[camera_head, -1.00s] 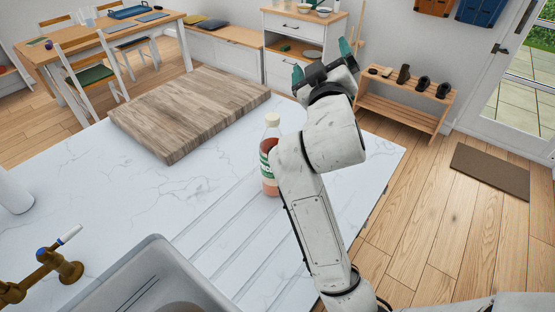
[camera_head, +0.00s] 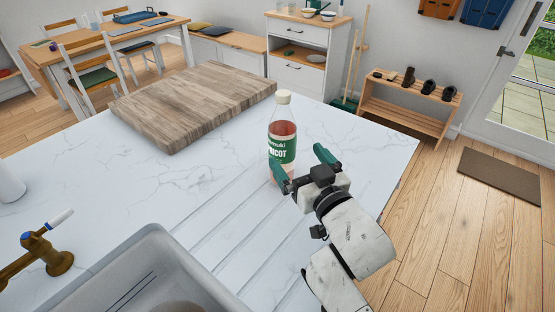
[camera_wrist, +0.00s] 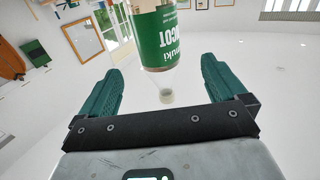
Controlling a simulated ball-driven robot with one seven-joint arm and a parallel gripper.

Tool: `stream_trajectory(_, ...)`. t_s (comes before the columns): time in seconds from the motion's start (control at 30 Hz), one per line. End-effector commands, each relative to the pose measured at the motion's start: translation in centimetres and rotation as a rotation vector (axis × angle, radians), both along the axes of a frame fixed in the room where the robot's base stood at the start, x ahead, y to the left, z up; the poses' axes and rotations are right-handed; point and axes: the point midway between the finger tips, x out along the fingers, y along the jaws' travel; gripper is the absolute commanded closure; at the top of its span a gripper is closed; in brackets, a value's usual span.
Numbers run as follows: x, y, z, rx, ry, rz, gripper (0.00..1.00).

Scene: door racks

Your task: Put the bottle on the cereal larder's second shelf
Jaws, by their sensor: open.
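The bottle (camera_head: 283,135) stands upright on the white marble counter, with a cream cap, a reddish drink and a green label. My gripper (camera_head: 298,162) is open and low, just right of and in front of the bottle. One green finger overlaps the bottle's lower part in the head view. In the wrist view the bottle (camera_wrist: 155,42) appears upside down, between the lines of the spread fingers (camera_wrist: 160,72) and apparently beyond their tips. I cannot tell if anything touches. No cereal larder can be made out for certain.
A thick wooden board (camera_head: 195,103) lies on the counter (camera_head: 120,170) behind and left of the bottle. A sink (camera_head: 165,265) and brass tap (camera_head: 48,252) are at the front left. Beyond stand a white cabinet (camera_head: 300,38) with an open shelf and a wooden shoe rack (camera_head: 410,105).

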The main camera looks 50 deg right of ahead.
Motion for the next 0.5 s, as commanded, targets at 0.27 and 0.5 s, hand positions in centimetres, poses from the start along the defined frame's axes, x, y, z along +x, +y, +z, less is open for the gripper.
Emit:
stream_trajectory(0.27, 2.6, -1.1, 0.0, 0.015, -0.009, 0.006, 0.02)
stream_trajectory(0.5, 4.8, -2.2, -0.2, 0.014, -0.007, 0.006, 0.02)
